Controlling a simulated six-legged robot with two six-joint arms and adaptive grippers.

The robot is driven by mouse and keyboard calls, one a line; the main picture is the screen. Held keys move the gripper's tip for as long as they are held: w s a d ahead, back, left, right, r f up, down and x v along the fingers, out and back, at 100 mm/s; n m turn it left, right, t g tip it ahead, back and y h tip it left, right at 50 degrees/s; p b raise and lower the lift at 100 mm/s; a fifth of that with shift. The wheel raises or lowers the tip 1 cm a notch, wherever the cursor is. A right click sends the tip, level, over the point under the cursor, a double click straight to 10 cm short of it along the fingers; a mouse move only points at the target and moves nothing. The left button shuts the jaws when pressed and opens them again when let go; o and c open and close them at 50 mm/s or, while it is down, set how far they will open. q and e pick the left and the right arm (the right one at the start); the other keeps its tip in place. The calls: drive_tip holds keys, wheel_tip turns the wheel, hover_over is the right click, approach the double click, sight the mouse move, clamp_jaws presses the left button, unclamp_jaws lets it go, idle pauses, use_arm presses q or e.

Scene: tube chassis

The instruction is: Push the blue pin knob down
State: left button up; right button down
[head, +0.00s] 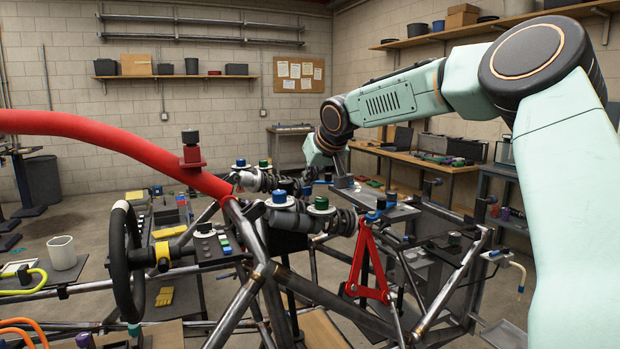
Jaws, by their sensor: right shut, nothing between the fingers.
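Several blue knobs show in the head view. One blue knob (279,197) sits on a light disc on the near damper, beside a green knob (321,204). Another blue knob (240,163) is on the farther damper. A small blue knob (381,203) stands at the top of the red wishbone (368,262). I cannot tell which is the pin knob. My right gripper (344,182) reaches in from the right, points down and is shut and empty. It is behind the near damper and up-left of the wishbone's knob. My left gripper is out of view.
A red tube (120,124) arches in from the left. The steering wheel (124,262) stands at the left of the chassis. Steel frame tubes (240,308) cross the foreground. A workbench (430,160) stands along the right wall.

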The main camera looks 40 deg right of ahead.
drive_tip(key=shift+s+f+b, duration=0.1)
drive_tip(key=shift+f+b, duration=0.85)
drive_tip(key=shift+b, duration=0.2)
drive_tip(key=shift+a, duration=0.1)
drive_tip(key=shift+r, duration=0.1)
